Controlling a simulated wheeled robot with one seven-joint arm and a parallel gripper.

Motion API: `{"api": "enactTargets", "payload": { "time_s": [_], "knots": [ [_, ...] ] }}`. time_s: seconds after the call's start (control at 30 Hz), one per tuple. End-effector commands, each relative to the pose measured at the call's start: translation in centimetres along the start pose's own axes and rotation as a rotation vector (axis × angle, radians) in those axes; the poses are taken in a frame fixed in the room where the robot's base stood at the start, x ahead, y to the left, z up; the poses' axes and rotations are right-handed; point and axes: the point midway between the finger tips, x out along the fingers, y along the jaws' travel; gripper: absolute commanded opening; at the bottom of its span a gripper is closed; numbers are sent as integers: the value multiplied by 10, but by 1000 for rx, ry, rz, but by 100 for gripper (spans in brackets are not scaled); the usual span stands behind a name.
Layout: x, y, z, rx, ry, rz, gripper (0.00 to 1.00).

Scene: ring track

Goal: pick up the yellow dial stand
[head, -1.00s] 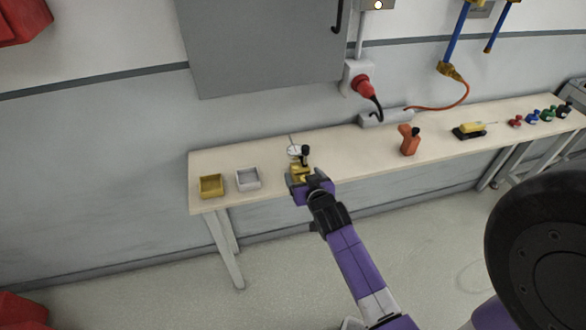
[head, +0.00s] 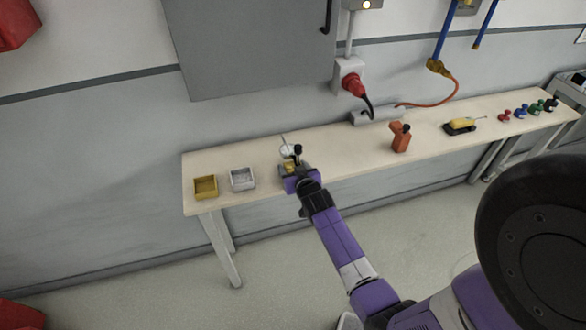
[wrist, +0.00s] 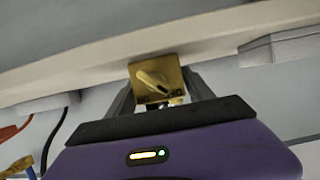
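The yellow dial stand (head: 290,166) is at the front part of the workbench, with a pale round dial and a black knob at its top. In the wrist view its yellow block (wrist: 157,79), with a pale slanted bar on its face, sits between the two fingers of my gripper (wrist: 158,88). In the head view my gripper (head: 293,181) is at the stand's near side and hides its lower part. The fingers flank the block closely; I cannot tell whether they press on it. No lift off the bench can be made out.
The workbench (head: 345,155) also carries a yellow tray (head: 206,187) and a grey tray (head: 243,179) left of the stand. An orange object (head: 400,139), a yellow tool (head: 461,125) and several small coloured pieces stand to the right. A grey wall panel (head: 250,50) rises behind.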

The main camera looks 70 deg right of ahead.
Motion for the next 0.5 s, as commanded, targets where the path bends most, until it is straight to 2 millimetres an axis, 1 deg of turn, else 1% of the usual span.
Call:
{"api": "enactTargets", "payload": {
  "time_s": [0.03,0.17,0.2,0.27,0.3,0.37,0.4,0.5],
  "knots": [
    [0,0,0,0,0,0,49],
    [0,0,0,0,0,0,23],
    [0,0,0,0,0,0,15],
    [0,0,0,0,0,0,4],
    [0,0,0,0,0,0,0],
    [0,0,0,0,0,0,0],
    [0,0,-5,0,10,-1,0],
    [0,0,-5,0,10,-1,0]
  ]
}}
